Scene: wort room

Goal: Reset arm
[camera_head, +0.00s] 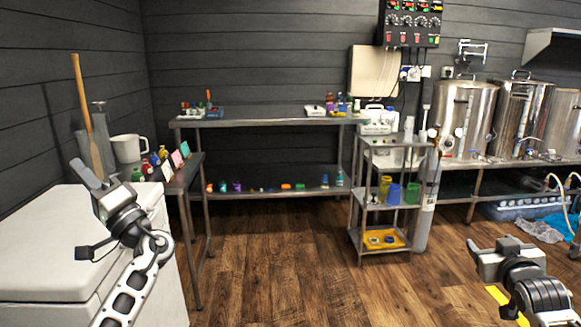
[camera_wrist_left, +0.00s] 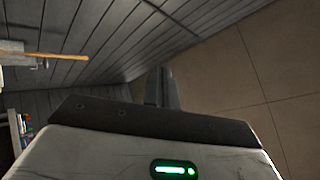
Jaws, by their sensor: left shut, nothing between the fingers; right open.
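My left gripper (camera_head: 86,172) is raised above the white chest (camera_head: 50,235) at the left of the head view, pointing up and left. Its fingers are together and empty. In the left wrist view the closed fingers (camera_wrist_left: 161,88) stand up against the wall and ceiling, with nothing between them. My right gripper (camera_head: 474,254) is at the lower right of the head view, over the wooden floor. It is open, and no object shows in it. Part of the right arm is cut off by the picture edge.
A wooden paddle (camera_head: 86,105) and a white jug (camera_head: 128,149) stand near the left gripper. A steel shelf table (camera_head: 260,123) is at the back wall. A small rack (camera_head: 366,207) and steel kettles (camera_head: 466,112) are to the right. The middle floor (camera_head: 290,265) is clear.

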